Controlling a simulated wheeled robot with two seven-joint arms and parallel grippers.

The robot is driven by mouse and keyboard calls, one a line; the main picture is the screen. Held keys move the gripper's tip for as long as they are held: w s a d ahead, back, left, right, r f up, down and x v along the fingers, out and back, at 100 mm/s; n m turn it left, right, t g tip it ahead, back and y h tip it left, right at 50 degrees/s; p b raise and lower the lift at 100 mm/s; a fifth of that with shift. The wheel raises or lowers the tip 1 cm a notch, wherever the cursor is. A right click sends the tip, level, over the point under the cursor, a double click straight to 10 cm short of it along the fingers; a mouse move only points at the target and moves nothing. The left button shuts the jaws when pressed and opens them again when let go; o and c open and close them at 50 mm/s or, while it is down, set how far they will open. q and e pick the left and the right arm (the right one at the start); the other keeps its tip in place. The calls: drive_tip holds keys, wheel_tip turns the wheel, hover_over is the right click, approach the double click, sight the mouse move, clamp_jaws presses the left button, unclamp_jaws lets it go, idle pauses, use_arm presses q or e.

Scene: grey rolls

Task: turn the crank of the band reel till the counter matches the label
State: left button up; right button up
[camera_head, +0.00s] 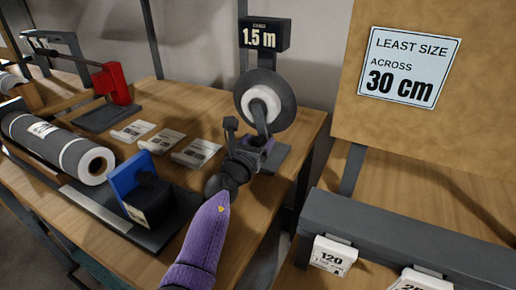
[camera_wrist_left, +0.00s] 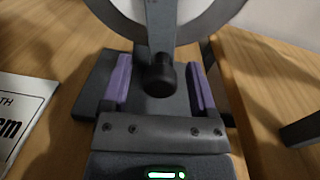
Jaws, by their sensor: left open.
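The band reel (camera_head: 286,98), a dark disc with a white core, stands on a grey base at the table's right end. It also shows in the left wrist view (camera_wrist_left: 215,18). The counter (camera_head: 264,36) above it reads 1.5 m. The crank (camera_head: 259,117) hangs downward, with its dark knob (camera_wrist_left: 160,79) low. My left gripper (camera_head: 258,146) is open at the knob. In the left wrist view, its purple fingers (camera_wrist_left: 161,86) stand on either side of the knob, with gaps showing. Contact is not visible. My right gripper is not in view.
Several printed cards (camera_head: 196,153) lie left of the reel; their print is too small to read. A grey roll (camera_head: 60,143), a blue block device (camera_head: 134,174) and a red-ended tool (camera_head: 113,82) stand further left. A wall sign (camera_head: 409,67) reads "least size across 30 cm".

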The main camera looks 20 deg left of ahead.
use_arm(q)
clamp_jaws()
idle(0.4)
idle(1.1)
